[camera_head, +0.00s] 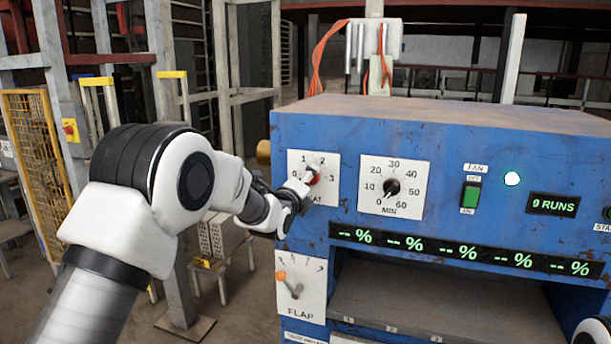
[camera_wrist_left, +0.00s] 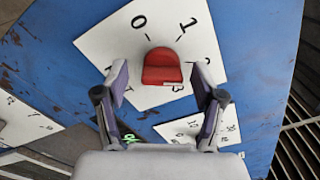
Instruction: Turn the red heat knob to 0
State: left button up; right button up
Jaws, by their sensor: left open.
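The red heat knob (camera_head: 313,180) sits on a white plate (camera_head: 330,195) marked 0 to 3, on the blue machine's front. My left gripper (camera_head: 305,183) is right in front of it and partly covers the plate. In the left wrist view, the red knob (camera_wrist_left: 162,67) shows between the open fingers of the left gripper (camera_wrist_left: 160,78), with a gap on each side. The 0 and 1 marks are clear of the fingers there. I cannot tell for certain which number the knob points at.
The MIN timer dial (camera_head: 391,187) is just right of the heat plate. The FLAP lever (camera_head: 296,289) is below it. A green fan switch (camera_head: 471,195) and a runs display (camera_head: 553,205) are farther right. Percent readouts (camera_head: 460,252) run beneath the dials.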

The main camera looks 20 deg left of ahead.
pick_arm(q)
jog(key=shift+d, duration=0.25)
jog(key=c, duration=1.2)
jog(key=shift+o, duration=0.3)
jog(key=shift+f+n+b, duration=0.15)
jog(key=shift+n+b, duration=2.6)
jog(key=shift+n, duration=3.2)
jog(key=shift+f+n+b, duration=0.1)
jog(key=shift+n+b, duration=2.65)
jog(key=shift+n, duration=3.2)
jog(key=shift+f, duration=0.1)
